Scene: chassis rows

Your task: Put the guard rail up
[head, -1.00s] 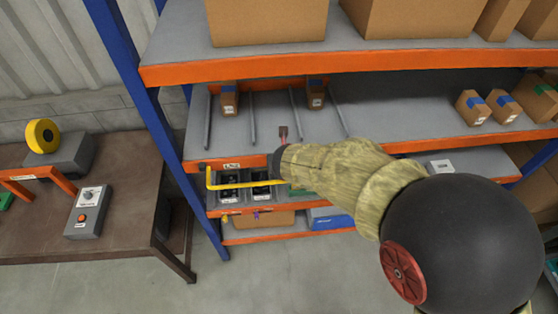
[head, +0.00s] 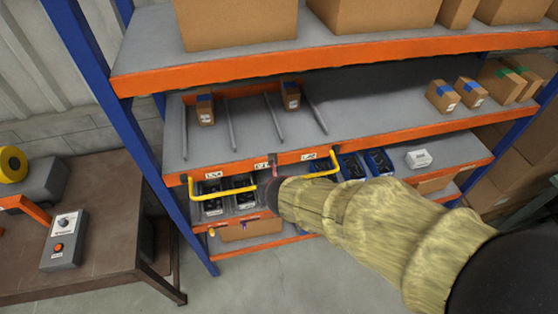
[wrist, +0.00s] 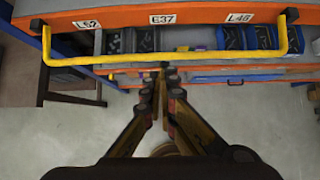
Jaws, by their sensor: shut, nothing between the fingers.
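The guard rail is a yellow bar with upturned ends, in the head view (head: 225,193) and across the wrist view (wrist: 190,57). It hangs from the front of the orange shelf beam (wrist: 200,17), with its long bar below the beam, in front of the bins. My gripper (wrist: 162,72) is shut and empty. Its fingertips are at the lower edge of the bar's middle in the wrist view; I cannot tell whether they touch it. In the head view my arm hides part of the bar.
Black bins (head: 240,195) and blue bins (head: 378,162) stand on the shelf behind and beside the rail. Small cartons (head: 204,110) sit on the shelf above, between grey dividers. A brown table (head: 110,220) with a control box (head: 64,240) stands at left. The floor in front is clear.

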